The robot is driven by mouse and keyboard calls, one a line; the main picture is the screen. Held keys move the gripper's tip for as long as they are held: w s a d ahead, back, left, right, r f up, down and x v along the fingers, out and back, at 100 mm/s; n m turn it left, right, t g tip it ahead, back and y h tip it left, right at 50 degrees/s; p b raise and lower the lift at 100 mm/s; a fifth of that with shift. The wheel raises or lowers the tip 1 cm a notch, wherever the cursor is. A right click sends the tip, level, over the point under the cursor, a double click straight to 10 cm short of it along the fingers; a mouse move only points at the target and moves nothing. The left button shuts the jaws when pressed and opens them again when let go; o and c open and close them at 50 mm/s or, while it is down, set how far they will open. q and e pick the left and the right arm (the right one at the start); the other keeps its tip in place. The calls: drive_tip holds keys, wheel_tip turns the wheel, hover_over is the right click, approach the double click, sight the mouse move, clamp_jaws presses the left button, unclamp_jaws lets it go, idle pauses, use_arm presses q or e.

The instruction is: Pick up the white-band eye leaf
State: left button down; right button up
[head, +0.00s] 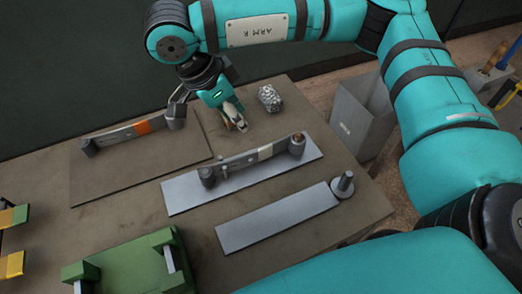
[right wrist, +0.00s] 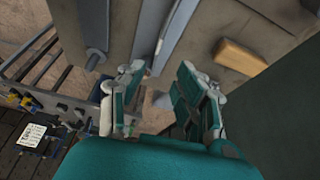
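The white-band eye leaf (head: 243,161) is a grey strip with a pale band and an eye at each end. In the head view it lies above a pale plate (head: 180,195), with its ends at two dark round posts. My right gripper (head: 236,117) hangs behind it, apart from it, near the table's back edge. In the right wrist view its fingers (right wrist: 160,88) are spread, with nothing seen held between them. That view shows grey strips beyond the fingers; I cannot tell which they are. My left gripper is not in view.
An orange-band leaf (head: 118,135) lies at the left on a brown board (head: 95,185). A bare plate (head: 275,218) with a peg (head: 343,184) lies in front. A silver lump (head: 270,97), a green fixture (head: 130,268) and a grey bin (head: 365,115) are nearby.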

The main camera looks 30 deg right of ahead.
sight(262, 148)
drive_tip(key=p+x, duration=0.2)
drive_tip(key=x, duration=0.9)
drive_tip(key=shift+f+p, duration=0.2)
drive_tip(key=shift+p, duration=0.15)
drive_tip(key=p+x, duration=0.2)
drive_tip(key=x, duration=0.2)
drive_tip(key=shift+d+f, duration=0.2)
drive_tip(key=shift+f, duration=0.4)
clamp_jaws()
drive_tip(key=shift+w+r, duration=0.1)
drive_tip(key=shift+w, duration=0.05)
